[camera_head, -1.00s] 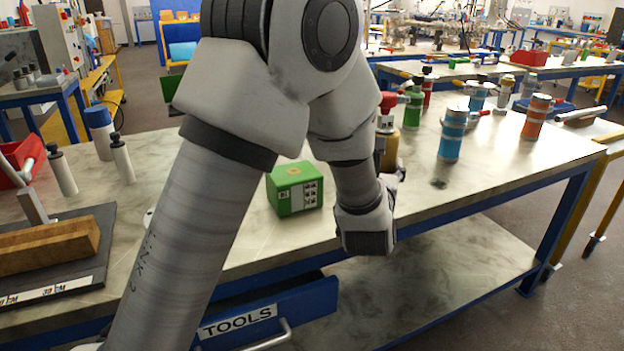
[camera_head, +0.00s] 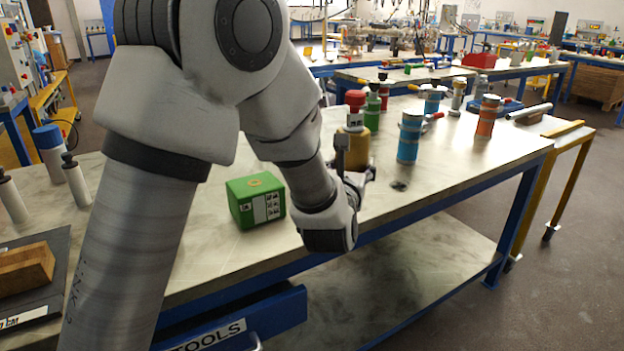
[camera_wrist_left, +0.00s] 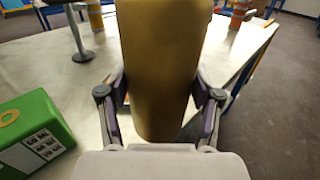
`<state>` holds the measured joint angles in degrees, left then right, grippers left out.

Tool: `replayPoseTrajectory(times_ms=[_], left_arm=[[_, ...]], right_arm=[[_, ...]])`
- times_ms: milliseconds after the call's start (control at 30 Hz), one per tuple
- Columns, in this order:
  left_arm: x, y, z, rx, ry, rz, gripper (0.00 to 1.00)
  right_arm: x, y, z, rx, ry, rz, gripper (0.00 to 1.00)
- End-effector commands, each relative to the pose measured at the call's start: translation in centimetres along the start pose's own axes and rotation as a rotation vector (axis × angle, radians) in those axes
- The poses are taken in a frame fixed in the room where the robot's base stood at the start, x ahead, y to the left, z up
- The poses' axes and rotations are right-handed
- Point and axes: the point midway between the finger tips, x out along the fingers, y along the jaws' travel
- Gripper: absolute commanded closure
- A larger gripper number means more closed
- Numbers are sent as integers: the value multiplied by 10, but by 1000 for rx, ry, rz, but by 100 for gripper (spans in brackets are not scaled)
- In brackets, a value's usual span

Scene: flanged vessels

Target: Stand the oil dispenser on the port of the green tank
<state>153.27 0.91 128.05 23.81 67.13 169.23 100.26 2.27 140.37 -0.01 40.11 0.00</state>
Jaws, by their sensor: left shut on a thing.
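The oil dispenser is an amber cylinder with a red top (camera_head: 355,148); it also fills the middle of the left wrist view (camera_wrist_left: 163,65). My left gripper (camera_head: 350,178) is shut on its sides, one finger on each side. It looks upright; whether its base clears the table I cannot tell. The green tank (camera_head: 256,208) is a box with a pale label, left of the dispenser and apart from it. Its port is an orange-yellow ring on top (camera_head: 256,183). The tank also shows at the left of the wrist view (camera_wrist_left: 40,135). My right gripper is not in view.
A blue vessel (camera_head: 410,138), an orange one (camera_head: 487,117) and a green one (camera_head: 373,108) stand right of and behind the dispenser. White bottles (camera_head: 75,180) stand at the left. The table (camera_head: 440,180) is bare at front right, except for a dark spot.

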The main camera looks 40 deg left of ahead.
Motion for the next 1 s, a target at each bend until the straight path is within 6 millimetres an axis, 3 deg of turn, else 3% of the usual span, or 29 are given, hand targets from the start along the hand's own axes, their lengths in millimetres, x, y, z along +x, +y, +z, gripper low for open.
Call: replayPoseTrajectory(times_ms=[267,500,700,833,1000], left_arm=[[12,38,42,-13,5,-77,89],[14,113,72,-15,7,-45,89],[2,180,72,-7,7,53,89],[-6,206,64,-1,3,111,89],[-7,208,60,1,-1,117,89]], right_arm=[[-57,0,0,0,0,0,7],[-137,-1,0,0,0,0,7],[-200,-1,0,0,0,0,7],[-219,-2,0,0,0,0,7],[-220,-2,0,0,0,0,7]])
